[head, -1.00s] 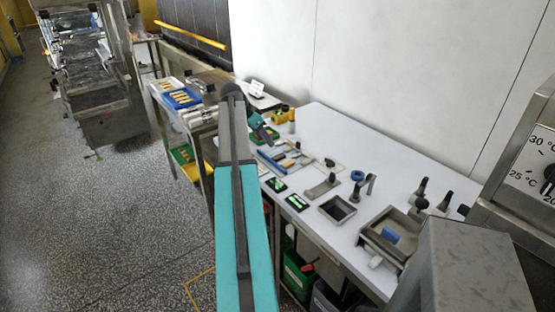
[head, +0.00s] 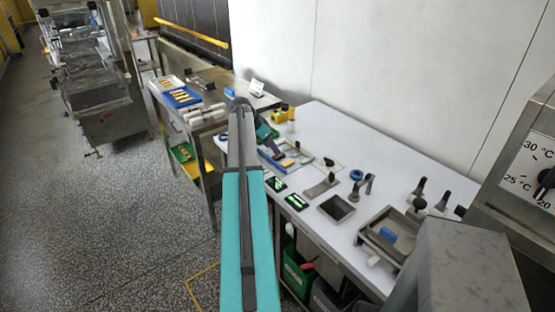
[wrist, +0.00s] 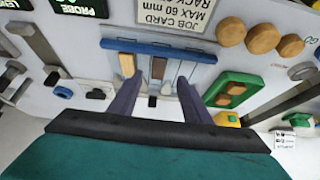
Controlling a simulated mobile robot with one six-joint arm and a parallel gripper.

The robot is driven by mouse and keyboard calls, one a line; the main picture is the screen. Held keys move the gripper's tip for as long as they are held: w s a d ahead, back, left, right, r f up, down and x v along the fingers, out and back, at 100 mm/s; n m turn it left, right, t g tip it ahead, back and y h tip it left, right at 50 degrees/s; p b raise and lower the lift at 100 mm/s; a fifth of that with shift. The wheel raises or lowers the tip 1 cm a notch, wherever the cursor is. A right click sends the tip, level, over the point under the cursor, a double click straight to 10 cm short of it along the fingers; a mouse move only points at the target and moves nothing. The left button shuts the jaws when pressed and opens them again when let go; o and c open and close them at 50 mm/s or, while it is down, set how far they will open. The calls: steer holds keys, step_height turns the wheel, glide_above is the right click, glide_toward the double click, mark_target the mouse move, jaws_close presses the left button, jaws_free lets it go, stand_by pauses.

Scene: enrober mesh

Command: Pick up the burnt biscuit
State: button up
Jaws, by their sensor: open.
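My gripper (wrist: 160,82) is open, its two dark fingers apart over a small rack with a blue edge (wrist: 172,50) in the wrist view. A pale golden biscuit finger (wrist: 127,66) lies in the rack beside the left fingertip. A darker brown bar (wrist: 158,68) shows between the fingertips; I cannot tell surely whether it is the burnt biscuit. Nothing is seen held. In the head view my gripper (head: 272,146) is over the left part of the white bench, beside the rack, and partly hides it. A biscuit (head: 288,162) in the rack shows there.
Round biscuits (wrist: 262,38) and a green tray with brown pieces (wrist: 232,90) lie right of the rack in the wrist view. A job card (wrist: 175,14) is beyond it. The white bench (head: 325,128) holds a metal bin (head: 336,208) and tools. A blue tray (head: 190,102) stands further left.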

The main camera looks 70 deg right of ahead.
mark_target(275, 157)
steer(key=shift+p+x, duration=1.05)
steer(key=shift+x, duration=0.3)
steer(key=shift+p+x, duration=0.3)
steer(key=shift+x, duration=0.9)
steer(key=shift+a, duration=0.1)
steer(key=c, duration=0.9)
